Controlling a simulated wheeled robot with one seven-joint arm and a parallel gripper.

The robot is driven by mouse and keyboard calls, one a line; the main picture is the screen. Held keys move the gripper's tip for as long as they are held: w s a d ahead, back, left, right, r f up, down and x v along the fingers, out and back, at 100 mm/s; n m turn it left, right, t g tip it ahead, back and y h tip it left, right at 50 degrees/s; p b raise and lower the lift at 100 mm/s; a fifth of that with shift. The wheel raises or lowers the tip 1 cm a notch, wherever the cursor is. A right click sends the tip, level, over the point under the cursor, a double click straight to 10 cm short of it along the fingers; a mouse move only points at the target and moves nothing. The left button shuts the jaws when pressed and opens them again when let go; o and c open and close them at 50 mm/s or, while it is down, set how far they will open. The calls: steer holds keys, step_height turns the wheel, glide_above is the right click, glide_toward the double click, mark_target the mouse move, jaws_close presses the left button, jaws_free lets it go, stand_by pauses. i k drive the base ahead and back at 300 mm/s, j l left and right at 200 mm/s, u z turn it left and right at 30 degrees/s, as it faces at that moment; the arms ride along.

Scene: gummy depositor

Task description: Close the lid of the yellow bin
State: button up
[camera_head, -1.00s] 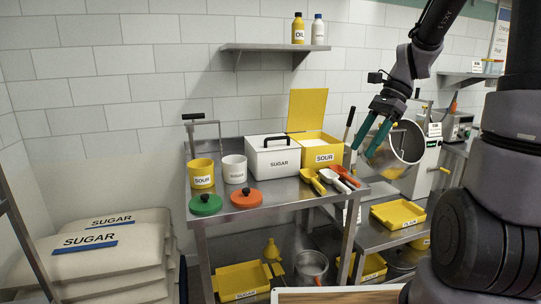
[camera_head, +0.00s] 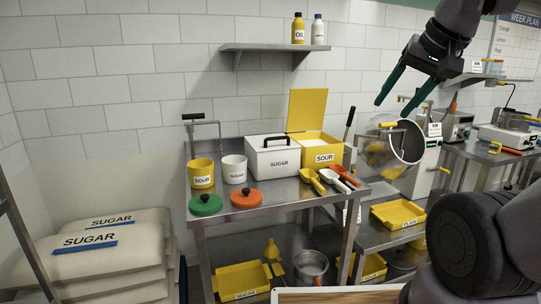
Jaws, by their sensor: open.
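The yellow bin (camera_head: 322,155) labelled SOUR stands at the back right of the steel table. Its yellow lid (camera_head: 307,110) stands upright at the bin's back left, so the bin is open and pale contents show inside. My gripper (camera_head: 398,104) has green fingers spread apart and is empty. In the picture it is to the right of the lid and higher than the bin, in front of the steel kettle. It touches neither lid nor bin.
A white SUGAR bin (camera_head: 272,158) with a black handle stands left of the yellow bin. Several scoops (camera_head: 330,178) lie before it. A steel kettle (camera_head: 400,148) is at the right. A wall shelf (camera_head: 275,47) with two bottles hangs above.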

mark_target(307, 107)
steer(key=i+l, duration=0.25)
steer(key=i+l+u, duration=0.1)
steer(key=i, duration=0.4)
steer(key=i+l, duration=0.15)
steer(key=i, duration=0.3)
steer(key=i+l+u, duration=0.15)
steer(key=i, duration=0.3)
